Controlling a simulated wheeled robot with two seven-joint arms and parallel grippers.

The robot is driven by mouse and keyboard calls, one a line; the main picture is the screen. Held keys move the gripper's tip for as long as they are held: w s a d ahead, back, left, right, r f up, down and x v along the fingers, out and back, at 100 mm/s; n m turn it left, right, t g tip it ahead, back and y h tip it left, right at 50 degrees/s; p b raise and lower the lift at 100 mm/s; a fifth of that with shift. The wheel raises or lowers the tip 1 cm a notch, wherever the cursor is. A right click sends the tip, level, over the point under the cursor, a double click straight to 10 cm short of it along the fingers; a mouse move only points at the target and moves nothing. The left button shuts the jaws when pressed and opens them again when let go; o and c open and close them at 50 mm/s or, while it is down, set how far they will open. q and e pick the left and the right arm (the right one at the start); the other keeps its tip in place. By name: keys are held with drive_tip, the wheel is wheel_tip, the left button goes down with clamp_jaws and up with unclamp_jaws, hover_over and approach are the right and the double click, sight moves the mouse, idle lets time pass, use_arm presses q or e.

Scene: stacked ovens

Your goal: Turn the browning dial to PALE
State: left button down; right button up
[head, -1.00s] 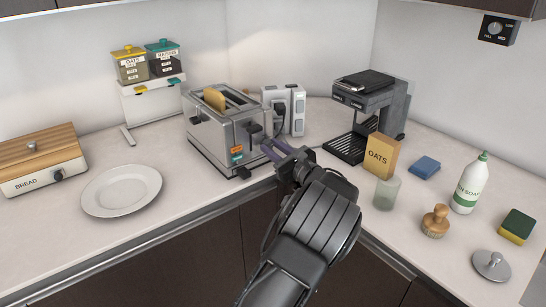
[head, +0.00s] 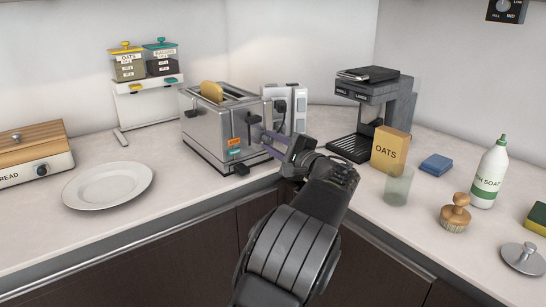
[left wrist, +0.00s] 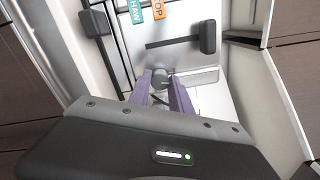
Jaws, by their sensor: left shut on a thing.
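A silver toaster (head: 205,138) stands on the counter with a slice of bread (head: 212,91) in its top. Its end face has an orange and a teal button (head: 234,154) and black levers (head: 253,119). My left gripper (head: 268,141) reaches this end face from the right. In the left wrist view the purple fingers (left wrist: 162,88) are closed around a small round grey dial (left wrist: 161,76) below a black lever (left wrist: 208,37). The dial's markings and pointer cannot be read. My right gripper is not in view.
A white plate (head: 107,186) and a bread box (head: 32,157) are at the left. A coffee machine (head: 377,112), oats box (head: 390,150), glass (head: 397,188) and soap bottle (head: 489,174) stand to the right. A white socket block (head: 298,108) is behind the toaster.

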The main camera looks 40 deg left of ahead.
use_arm(q)
drive_tip(key=shift+f+n+b, duration=0.3)
drive_tip(key=shift+n+b, duration=0.7)
drive_tip(key=shift+b, duration=0.25)
drive_tip(key=shift+r+n+b, duration=0.2)
drive_tip(key=shift+n+b, duration=0.3)
drive_tip(key=shift+n, duration=0.1)
drive_tip(key=c, duration=1.2)
unclamp_jaws()
drive_tip(key=shift+o, duration=0.2)
drive_tip(key=v, duration=0.7)
drive_tip(key=shift+d, duration=0.4)
